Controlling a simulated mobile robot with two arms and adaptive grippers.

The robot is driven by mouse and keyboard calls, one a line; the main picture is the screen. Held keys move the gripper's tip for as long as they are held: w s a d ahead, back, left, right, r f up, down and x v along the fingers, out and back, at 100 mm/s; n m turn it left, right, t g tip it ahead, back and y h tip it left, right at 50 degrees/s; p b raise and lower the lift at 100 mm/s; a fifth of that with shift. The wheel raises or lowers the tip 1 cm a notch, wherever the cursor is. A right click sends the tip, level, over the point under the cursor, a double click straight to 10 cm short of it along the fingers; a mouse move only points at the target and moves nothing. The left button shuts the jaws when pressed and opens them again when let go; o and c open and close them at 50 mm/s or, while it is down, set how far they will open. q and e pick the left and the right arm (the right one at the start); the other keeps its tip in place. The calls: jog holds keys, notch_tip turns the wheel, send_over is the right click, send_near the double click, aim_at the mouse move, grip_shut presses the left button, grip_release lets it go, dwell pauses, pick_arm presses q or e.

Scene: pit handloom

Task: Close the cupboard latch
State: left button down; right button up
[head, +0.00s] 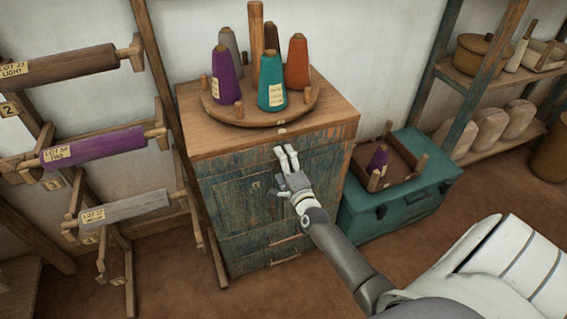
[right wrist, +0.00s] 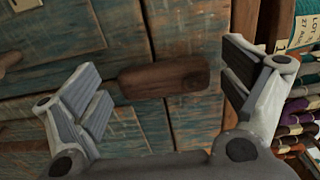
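The cupboard (head: 222,200) is a weathered blue-green wooden cabinet with a plain wood top. Its latch (right wrist: 165,78), a dark brown wooden bar, lies across the seam between door boards in the right wrist view. My right gripper (right wrist: 166,85) is open, with one finger on each side of the latch and visible gaps to both ends. In the head view the right gripper (head: 278,172) is at the upper part of the cupboard front and hides the latch area. My left gripper is not in view.
A round wooden stand (head: 232,112) with several yarn cones sits on the cupboard top. A teal chest (head: 400,208) stands close on the right, and a rack with rollers (head: 105,145) on the left. Colourful yarn (right wrist: 298,118) shows at the right edge of the wrist view.

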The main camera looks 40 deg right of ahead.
dwell(0.3)
jog(key=v, duration=1.2)
dwell(0.3)
jog(key=s+a+f+n+g+y, duration=0.1)
jog(key=s+a+f+n+g, duration=0.3)
jog(key=f, duration=0.6)
jog(key=s+a+f+n+g+y, duration=0.25)
jog(key=s+f+n, duration=0.2)
jog(key=f, duration=0.55)
jog(key=s+a+f+n+g+y, duration=0.1)
jog(key=s+a+f+n+g, duration=0.25)
jog(key=f, duration=0.75)
jog(key=s+a+f+n+g, duration=0.1)
jog(key=s+f+n+g, duration=0.2)
jog(key=s, duration=1.1)
jog(key=s+a+f+n+g, duration=0.1)
jog(key=s+f+n+g, duration=0.2)
jog(key=s+f+n, duration=0.4)
jog(key=s+f, duration=0.3)
jog(key=s, duration=0.4)
jog(key=shift+s+a+f+n+g, duration=0.2)
jog(key=shift+a+f+n+g, duration=0.1)
jog(key=shift+n, duration=0.1)
jog(key=shift+h, duration=0.25)
